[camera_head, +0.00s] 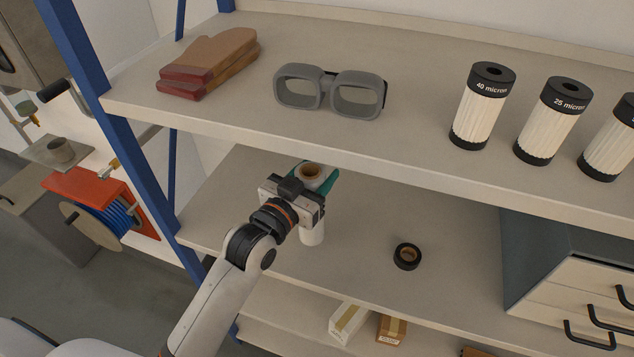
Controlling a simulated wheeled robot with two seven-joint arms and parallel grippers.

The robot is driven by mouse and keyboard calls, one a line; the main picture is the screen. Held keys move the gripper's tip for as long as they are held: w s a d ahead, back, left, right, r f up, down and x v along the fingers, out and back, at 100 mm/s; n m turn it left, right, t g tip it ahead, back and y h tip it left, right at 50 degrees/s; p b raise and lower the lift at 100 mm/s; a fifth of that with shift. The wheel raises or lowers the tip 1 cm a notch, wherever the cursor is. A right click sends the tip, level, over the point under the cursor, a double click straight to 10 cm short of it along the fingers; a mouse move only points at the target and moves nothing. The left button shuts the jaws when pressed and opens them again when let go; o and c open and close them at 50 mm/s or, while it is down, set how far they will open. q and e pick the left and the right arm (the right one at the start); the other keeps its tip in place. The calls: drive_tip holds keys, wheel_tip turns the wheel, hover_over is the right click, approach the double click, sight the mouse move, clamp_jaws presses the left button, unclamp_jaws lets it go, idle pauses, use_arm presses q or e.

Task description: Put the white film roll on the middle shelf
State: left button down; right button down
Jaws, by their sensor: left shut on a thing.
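The white film roll (313,237) stands upright in the head view, with its brown core showing at the top end. My left gripper (316,182) is shut around the roll's upper part, and its body hides the roll's middle. The roll is over the left part of the middle shelf (355,215), below the upper shelf's front edge. I cannot tell whether its lower end touches the shelf. My right gripper is not in view.
The upper shelf (420,50) carries brown gloves (210,62), grey goggles (330,92) and filter cartridges (477,105). On the middle shelf are a black tape roll (407,256) and a drawer cabinet (570,285). A blue post (75,45) stands left. Small boxes (349,322) lie lower.

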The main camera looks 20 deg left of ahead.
use_arm(q)
wheel_tip(320, 180, down, 2)
drive_tip(key=shift+s+f, duration=0.1)
drive_tip(key=shift+s, duration=0.05)
drive_tip(key=shift+f, duration=0.2)
drive_tip(key=shift+f, duration=0.15)
drive_tip(key=c, duration=0.6)
unclamp_jaws()
drive_tip(key=b+v, duration=0.3)
drive_tip(key=v, duration=0.9)
